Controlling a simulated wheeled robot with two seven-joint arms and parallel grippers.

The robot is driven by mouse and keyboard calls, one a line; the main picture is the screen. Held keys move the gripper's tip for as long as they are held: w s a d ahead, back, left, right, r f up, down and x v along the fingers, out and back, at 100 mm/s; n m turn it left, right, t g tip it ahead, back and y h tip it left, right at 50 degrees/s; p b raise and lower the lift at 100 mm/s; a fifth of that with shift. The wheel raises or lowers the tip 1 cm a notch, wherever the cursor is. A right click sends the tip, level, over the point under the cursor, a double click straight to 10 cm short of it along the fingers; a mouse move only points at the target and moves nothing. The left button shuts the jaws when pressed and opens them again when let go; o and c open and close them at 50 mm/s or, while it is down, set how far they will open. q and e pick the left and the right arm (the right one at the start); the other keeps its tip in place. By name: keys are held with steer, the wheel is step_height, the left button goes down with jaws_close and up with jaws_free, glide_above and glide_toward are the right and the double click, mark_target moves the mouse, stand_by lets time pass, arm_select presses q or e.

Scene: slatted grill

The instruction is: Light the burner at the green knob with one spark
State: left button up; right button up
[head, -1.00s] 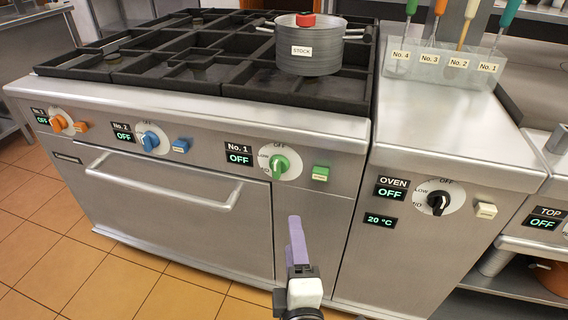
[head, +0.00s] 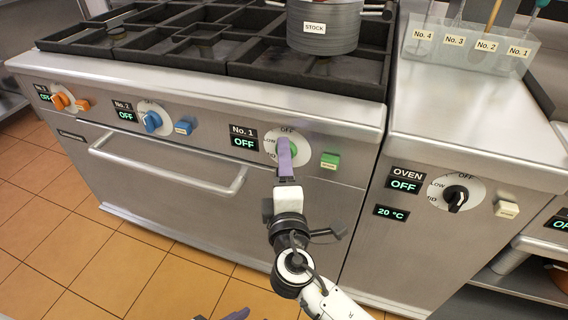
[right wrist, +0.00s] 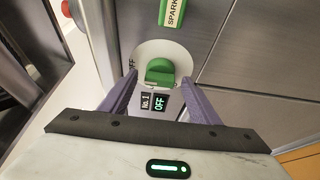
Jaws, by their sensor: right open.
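The green knob (head: 294,150) sits on a white dial at the front panel's right end, partly hidden by my right gripper in the head view. The No. 1 display (head: 243,142) beside it reads OFF. The green spark button (head: 329,161) is right of the dial. In the right wrist view, the green knob (right wrist: 160,71) lies ahead, between the fingertips of my open right gripper (right wrist: 161,82); contact cannot be told. The spark button (right wrist: 171,12) is above it. A purple finger of my left gripper (head: 237,313) shows at the bottom edge; its opening is unclear.
A pot labelled STOCK (head: 323,27) stands on the black grates above the panel. Blue knob (head: 152,121) and orange knob (head: 60,101) are to the left. The oven knob (head: 455,197) is on the right unit. An oven handle (head: 165,178) juts out below the panel.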

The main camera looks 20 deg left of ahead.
arm_select(q)
steer(key=shift+w+r, duration=0.1)
arm_select(e)
steer(key=shift+c, duration=0.2)
steer(key=c, duration=1)
arm_select(q)
step_height(320, 180, up, 9)
steer(key=a+p, duration=0.2)
steer(key=p, duration=1.1)
steer(key=shift+s+f+y, duration=0.2)
steer(key=shift+s+y, duration=0.1)
steer(key=shift+s, duration=0.15)
arm_select(e)
steer(key=shift+w+a+r+n+g+h, duration=0.1)
steer(key=shift+n+g+h, duration=0.25)
steer(key=shift+n, duration=0.7)
steer(key=shift+s+d+r+n+g+h, duration=0.15)
steer(key=shift+n+g+h, duration=0.25)
steer(key=shift+n, duration=0.7)
steer(key=shift+w+a+r+n+g+h, duration=0.15)
steer(key=shift+n+g+h, duration=0.2)
steer(key=shift+n, duration=0.7)
steer(key=shift+f, duration=0.1)
arm_select(q)
steer(key=shift+d, duration=0.1)
steer(key=shift+s, duration=0.1)
arm_select(e)
steer(key=o, duration=1)
